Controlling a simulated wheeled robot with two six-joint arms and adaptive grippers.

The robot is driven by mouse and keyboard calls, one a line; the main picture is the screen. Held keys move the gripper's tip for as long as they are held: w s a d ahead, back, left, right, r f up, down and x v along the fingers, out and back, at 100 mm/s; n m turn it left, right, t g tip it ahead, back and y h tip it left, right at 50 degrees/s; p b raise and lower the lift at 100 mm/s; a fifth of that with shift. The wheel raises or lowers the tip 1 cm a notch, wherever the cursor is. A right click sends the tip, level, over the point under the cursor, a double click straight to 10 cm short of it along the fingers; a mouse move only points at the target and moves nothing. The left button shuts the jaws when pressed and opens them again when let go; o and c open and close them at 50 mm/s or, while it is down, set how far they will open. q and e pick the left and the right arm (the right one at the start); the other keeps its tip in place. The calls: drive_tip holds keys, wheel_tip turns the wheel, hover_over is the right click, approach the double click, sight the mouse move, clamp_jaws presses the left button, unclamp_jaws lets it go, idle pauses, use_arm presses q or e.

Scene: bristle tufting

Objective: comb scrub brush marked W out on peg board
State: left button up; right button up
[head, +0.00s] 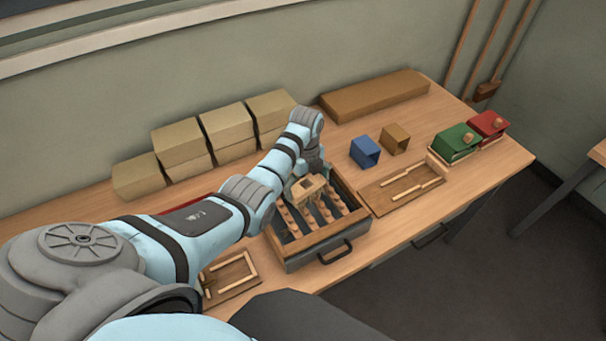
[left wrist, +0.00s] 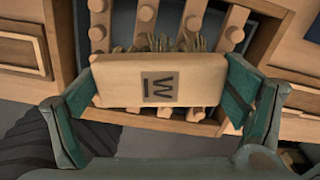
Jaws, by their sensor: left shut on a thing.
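Tan bristles stick out under the block. The peg board (head: 328,238) is a wood-framed grey box with rows of round-topped pegs. The brush is over its back part, bristles down among or just above the pegs; I cannot tell how deep. My right gripper is not in view.
A blue box (head: 365,152) and a brown box (head: 395,138) stand right of the board, behind a wooden tray (head: 405,188). Green (head: 455,143) and red (head: 487,125) boxes stand far right. Stacked cartons (head: 228,128) line the wall. A small tray (head: 230,275) lies left.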

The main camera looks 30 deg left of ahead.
use_arm(q)
drive_tip(key=shift+s+d+f, duration=0.1)
drive_tip(key=shift+s+d, duration=0.15)
drive_tip(key=shift+d, duration=0.25)
drive_tip(key=shift+s+d+f, duration=0.1)
drive_tip(key=shift+s+d, duration=0.15)
drive_tip(key=shift+d, duration=0.2)
drive_tip(key=s+d, duration=0.2)
drive_tip(key=d, duration=0.1)
drive_tip(key=shift+w+a, duration=0.15)
drive_tip(key=shift+a, duration=0.15)
drive_tip(key=shift+c, duration=0.5)
drive_tip(key=shift+w+a+b, duration=0.35)
drive_tip(key=shift+w+a, duration=0.15)
drive_tip(key=shift+a, duration=0.3)
drive_tip(key=shift+w+a+b, duration=0.3)
drive_tip(key=shift+w+a, duration=0.2)
drive_tip(key=shift+a, duration=0.3)
drive_tip(key=w+a+r+p, duration=0.1)
drive_tip(key=w+a+r, duration=0.1)
drive_tip(key=r, duration=0.4)
drive_tip(key=shift+a+r, duration=0.2)
drive_tip(key=shift+a, duration=0.45)
